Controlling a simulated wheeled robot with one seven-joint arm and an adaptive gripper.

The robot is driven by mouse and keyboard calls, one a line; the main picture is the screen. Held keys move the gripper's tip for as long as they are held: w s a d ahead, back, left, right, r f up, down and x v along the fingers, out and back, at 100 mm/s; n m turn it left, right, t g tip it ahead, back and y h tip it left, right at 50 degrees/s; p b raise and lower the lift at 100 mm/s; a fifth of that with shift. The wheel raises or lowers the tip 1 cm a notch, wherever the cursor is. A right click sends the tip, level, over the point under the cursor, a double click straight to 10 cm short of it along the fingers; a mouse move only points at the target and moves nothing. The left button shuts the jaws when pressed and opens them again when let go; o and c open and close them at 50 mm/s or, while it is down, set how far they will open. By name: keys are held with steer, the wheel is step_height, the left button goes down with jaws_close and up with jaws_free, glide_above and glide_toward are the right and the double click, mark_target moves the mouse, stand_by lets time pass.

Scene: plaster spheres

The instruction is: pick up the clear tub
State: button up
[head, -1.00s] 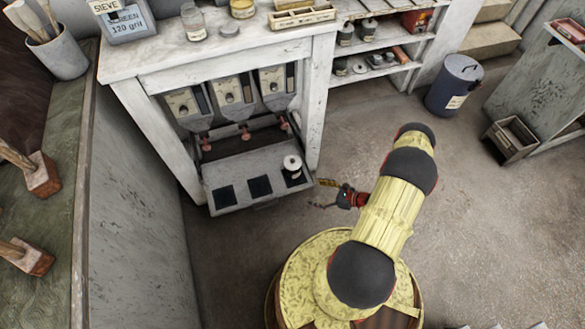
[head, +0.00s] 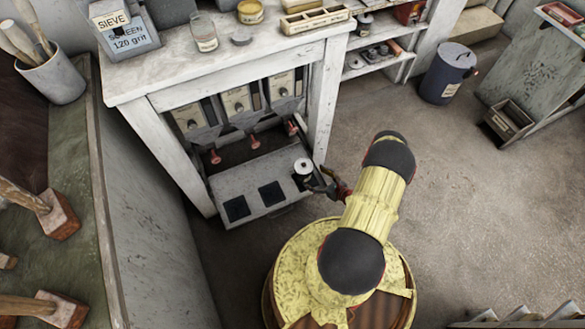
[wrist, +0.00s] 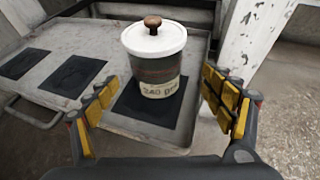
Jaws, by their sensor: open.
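A tub (wrist: 160,68) with a white lid and a brown knob stands upright on a black square pad in the wrist view. Its label seems to read 240 grit, and its wall looks see-through with dark greenish contents. It also shows in the head view (head: 302,167) at the right end of a grey tray (head: 254,209). My gripper (wrist: 163,98) is open, with one yellow-padded finger to the left of the tub and one to the right. Neither finger visibly touches it. In the head view my gripper (head: 322,184) is close beside the tub's right side.
Two bare black pads (head: 272,193) lie left of the tub on the tray. Dispensers with red knobs (head: 237,103) hang behind it under the white bench (head: 165,66). A white bench leg (wrist: 251,35) stands behind right.

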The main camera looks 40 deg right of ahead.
mark_target(303, 171)
steer(key=b+x, duration=0.1)
steer(key=x, duration=0.1)
steer(key=b+x, duration=0.1)
steer(key=x, duration=0.1)
steer(key=b+x, duration=0.1)
steer(key=x, duration=0.2)
steer(key=shift+a, duration=0.35)
steer(key=shift+w+f, duration=0.2)
steer(key=shift+w, duration=0.35)
steer(key=shift+c, duration=1.4)
steer(key=c, duration=1.1)
steer(key=shift+r, duration=0.1)
